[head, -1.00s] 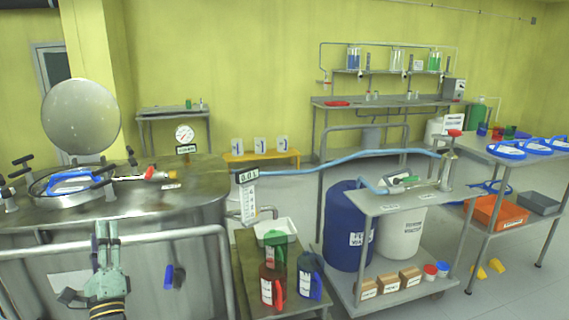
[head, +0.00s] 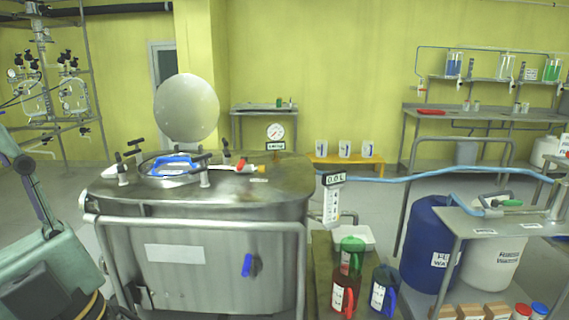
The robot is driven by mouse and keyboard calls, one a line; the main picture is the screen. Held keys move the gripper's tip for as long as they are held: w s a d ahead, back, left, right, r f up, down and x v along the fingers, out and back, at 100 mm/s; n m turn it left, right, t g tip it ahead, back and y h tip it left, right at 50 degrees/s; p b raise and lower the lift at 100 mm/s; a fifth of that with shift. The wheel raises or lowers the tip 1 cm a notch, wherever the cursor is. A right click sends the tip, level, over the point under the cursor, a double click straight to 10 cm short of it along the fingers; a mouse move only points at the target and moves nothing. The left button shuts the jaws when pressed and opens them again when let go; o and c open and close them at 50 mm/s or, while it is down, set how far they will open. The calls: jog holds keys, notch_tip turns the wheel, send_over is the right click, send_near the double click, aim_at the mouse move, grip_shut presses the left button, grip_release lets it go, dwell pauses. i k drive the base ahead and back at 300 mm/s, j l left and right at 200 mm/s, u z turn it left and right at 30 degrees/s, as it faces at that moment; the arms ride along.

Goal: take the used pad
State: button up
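I cannot pick out a used pad for certain in the head view. A blue ring-like piece (head: 172,163) lies at the open round hatch on top of the steel reactor (head: 205,225); whether it is a pad I cannot tell. My gripper (head: 35,200) is at the lower left, large and close to the camera. It is partly cut off by the frame edge, with one finger part pointing up. It is left of the reactor and apart from it. Its opening and anything in it are not shown.
A steel rail (head: 195,226) runs before the reactor, and its round lid (head: 187,108) stands raised. A low stand to the right holds a red jug (head: 345,290), a blue jug (head: 384,290) and a white tray (head: 352,236). A blue drum (head: 430,245) stands farther right.

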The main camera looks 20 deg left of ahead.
aim_at(173, 165)
jog(key=i+j+z, duration=0.15)
jog(key=j+z, duration=0.2)
jog(key=j, duration=0.8)
jog(key=j+z, duration=0.3)
jog(key=j, duration=0.85)
jog(key=j+z, duration=0.25)
jog(key=j, duration=0.9)
jog(key=k+j+z, duration=0.2)
jog(key=j, duration=0.95)
jog(key=i, duration=0.1)
